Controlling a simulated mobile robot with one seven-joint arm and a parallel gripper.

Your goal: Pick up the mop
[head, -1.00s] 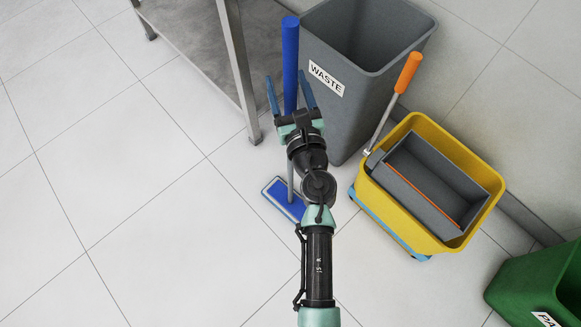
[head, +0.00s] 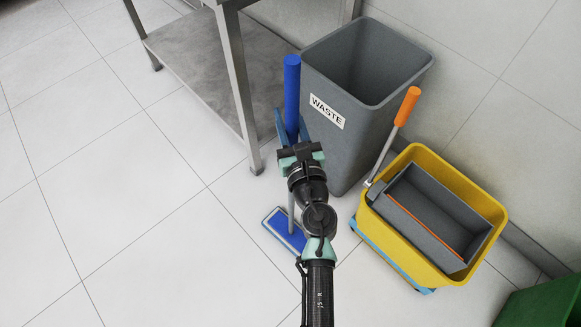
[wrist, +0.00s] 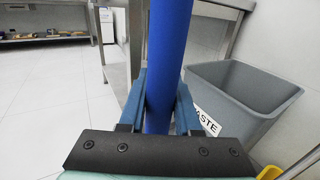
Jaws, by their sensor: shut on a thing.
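The mop has a blue handle (head: 291,92) standing upright and a flat blue head (head: 284,231) on the floor. In the wrist view the handle (wrist: 168,60) rises between the two blue fingers. My gripper (head: 288,128) is shut on the mop handle, with one finger on each side of it. My arm hides part of the mop's lower shaft in the head view.
A grey waste bin (head: 350,130) stands just right of the handle. A yellow mop bucket (head: 480,195) with an orange-gripped lever (head: 407,106) is further right. A metal table (head: 235,90) is behind on the left. The left floor is clear.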

